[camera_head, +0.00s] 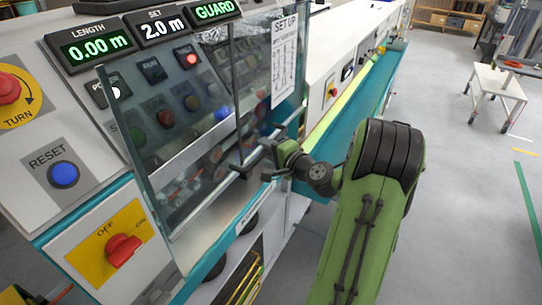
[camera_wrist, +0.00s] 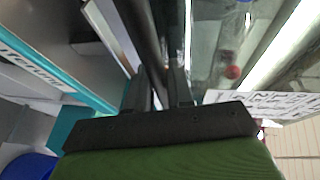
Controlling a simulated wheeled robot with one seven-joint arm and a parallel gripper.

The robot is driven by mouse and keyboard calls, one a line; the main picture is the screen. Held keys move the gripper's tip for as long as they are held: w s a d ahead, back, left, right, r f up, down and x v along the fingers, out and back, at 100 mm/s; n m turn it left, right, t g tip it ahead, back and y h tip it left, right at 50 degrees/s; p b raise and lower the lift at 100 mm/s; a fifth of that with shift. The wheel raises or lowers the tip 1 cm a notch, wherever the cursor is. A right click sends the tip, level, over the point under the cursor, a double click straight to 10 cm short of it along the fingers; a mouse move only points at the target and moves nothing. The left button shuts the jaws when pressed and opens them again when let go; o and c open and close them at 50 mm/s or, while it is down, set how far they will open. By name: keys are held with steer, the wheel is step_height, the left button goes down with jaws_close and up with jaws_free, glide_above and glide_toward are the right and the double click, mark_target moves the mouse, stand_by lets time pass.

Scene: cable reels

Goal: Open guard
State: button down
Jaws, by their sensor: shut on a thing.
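The guard (camera_head: 180,135) is a clear glass-like panel in front of the machine's button panel, standing out from it at an angle. A dark handle bar (camera_head: 243,168) is on its lower right part. My gripper (camera_head: 266,158) is at this bar, reaching in from the right. In the wrist view my gripper (camera_wrist: 160,88) has its two dark fingers on either side of a dark bar (camera_wrist: 145,35), which is the guard handle. The gripper is shut on it. The exact finger contact is partly hidden in the head view.
The green GUARD display (camera_head: 214,10) is lit above the panel. A blue RESET button (camera_head: 63,174) and a red OFF/ON switch (camera_head: 123,250) are at left. A SET UP sheet (camera_head: 284,60) hangs behind. A white trolley (camera_head: 497,85) stands far right; the floor between is clear.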

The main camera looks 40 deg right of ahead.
steer(key=p, duration=1.2)
glide_toward(256, 75)
steer(key=w, duration=0.5)
steer(key=shift+f, duration=0.4)
steer(key=c, duration=1.1)
jaws_free()
steer(key=shift+f, duration=0.1)
steer(key=shift+s, duration=0.1)
steer(key=s+r+b, duration=0.2)
steer(key=s, duration=1.3)
steer(key=shift+s+a+r+b, duration=0.2)
steer(key=shift+a+r+b, duration=0.1)
steer(key=shift+a+r, duration=0.1)
